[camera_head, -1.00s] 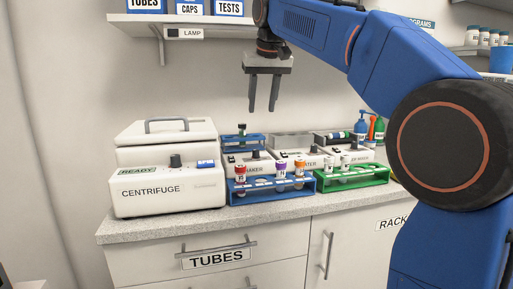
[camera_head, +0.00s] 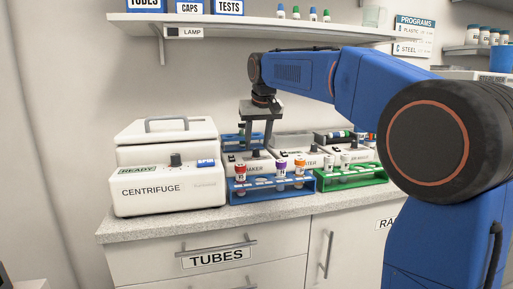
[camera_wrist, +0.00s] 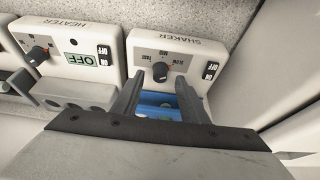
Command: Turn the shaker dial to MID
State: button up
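The shaker (camera_head: 236,168) is a white box on the counter, behind the blue tube rack. In the wrist view the shaker (camera_wrist: 187,51) shows upside down, with SLOW, MID and FAST marks, an ON/OFF switch and a black dial (camera_wrist: 160,71). The dial has a small reddish mark; which setting it points to is too small to tell. My gripper (camera_head: 256,144) points down over the shaker. In the wrist view my gripper (camera_wrist: 159,82) is open, its fingers apart on either side of the dial. I cannot tell whether they touch it.
The heater (camera_wrist: 72,55), with an OFF display, stands beside the shaker. The centrifuge (camera_head: 168,178) is at the left. A blue rack (camera_head: 270,190) with capped tubes and a green rack (camera_head: 350,180) stand in front. A shelf (camera_head: 270,31) hangs above.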

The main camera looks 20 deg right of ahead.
jog(key=shift+x, duration=1.2)
jog(key=shift+c, duration=0.4)
grip_shut()
jog(key=shift+n, duration=0.4)
jog(key=n, duration=0.2)
jog(key=n+y, duration=0.2)
jog(key=n, duration=0.1)
jog(key=shift+w+d+n, duration=0.1)
jog(key=shift+d+n, duration=0.15)
jog(key=shift+n, duration=0.05)
jog(key=n+g+y, duration=0.1)
jog(key=n, duration=0.1)
jog(key=n+g, duration=0.1)
jog(key=n, duration=0.2)
jog(key=shift+w+d+y, duration=0.1)
jog(key=shift+y, duration=0.3)
jog(key=shift+n, duration=0.3)
